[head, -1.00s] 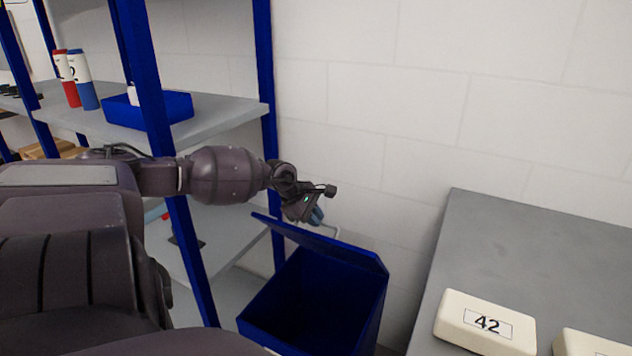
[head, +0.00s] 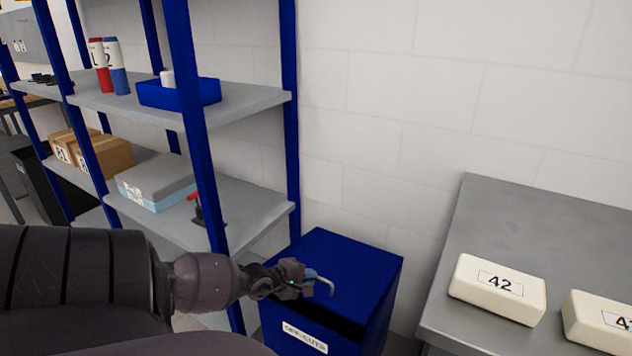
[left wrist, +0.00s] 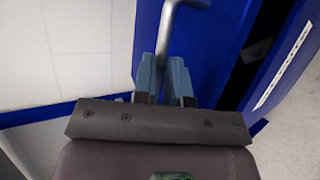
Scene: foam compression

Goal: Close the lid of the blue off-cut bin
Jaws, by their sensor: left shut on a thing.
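The blue off-cut bin (head: 370,325) stands on the floor between the shelf rack and the grey table, with a white label (head: 305,338) on its front. Its blue lid (head: 335,255) lies almost flat over the top, with a dark gap along the front edge. The gap also shows in the left wrist view, with a pale object (left wrist: 257,50) inside. My left gripper (head: 312,281) is at the lid's front left. In the left wrist view its blue fingers (left wrist: 164,78) are shut on the grey metal handle (left wrist: 172,30) of the lid. My right gripper is not in view.
A blue-framed rack (head: 192,130) with grey shelves stands close on the left, holding a blue tray (head: 195,93), bottles and boxes. The grey table (head: 510,225) on the right carries white foam blocks (head: 497,290). A white wall is behind the bin.

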